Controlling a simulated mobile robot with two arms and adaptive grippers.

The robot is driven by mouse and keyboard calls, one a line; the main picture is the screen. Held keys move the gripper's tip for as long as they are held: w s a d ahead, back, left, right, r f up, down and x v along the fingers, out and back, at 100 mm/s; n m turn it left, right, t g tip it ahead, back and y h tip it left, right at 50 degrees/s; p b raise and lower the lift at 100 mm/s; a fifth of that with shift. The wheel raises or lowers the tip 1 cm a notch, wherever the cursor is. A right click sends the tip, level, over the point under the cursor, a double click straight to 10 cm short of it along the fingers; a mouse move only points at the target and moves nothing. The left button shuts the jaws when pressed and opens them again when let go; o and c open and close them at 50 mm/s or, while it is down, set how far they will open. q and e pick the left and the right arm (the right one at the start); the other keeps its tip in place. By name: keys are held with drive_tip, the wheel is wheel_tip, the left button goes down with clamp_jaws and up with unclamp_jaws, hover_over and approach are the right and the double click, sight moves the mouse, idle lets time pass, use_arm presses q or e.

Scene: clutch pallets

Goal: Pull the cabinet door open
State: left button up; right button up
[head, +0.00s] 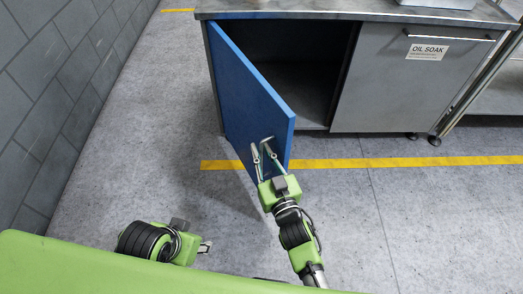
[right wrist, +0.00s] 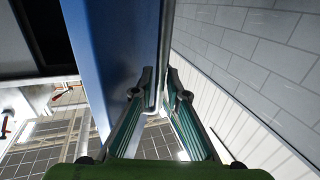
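The blue cabinet door (head: 250,95) stands swung out from the left side of the grey cabinet, and the dark inside (head: 295,85) shows. Its metal bar handle (head: 268,139) is near the door's free edge. My right gripper (head: 262,150) is at the handle. In the right wrist view the handle bar (right wrist: 160,55) runs between the two fingertips of my right gripper (right wrist: 160,78), which close in on it, beside the blue door face (right wrist: 110,60). My left gripper (head: 205,246) is low at the left, away from the door; its fingers are too small to read.
A grey door labelled OIL SOAK (head: 410,80) is shut to the right of the opening. A grey block wall (head: 60,90) stands at the left. The floor (head: 160,110) between wall and blue door is clear, with a yellow line (head: 400,161) across it.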

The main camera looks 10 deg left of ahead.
drive_tip(key=v, duration=1.2)
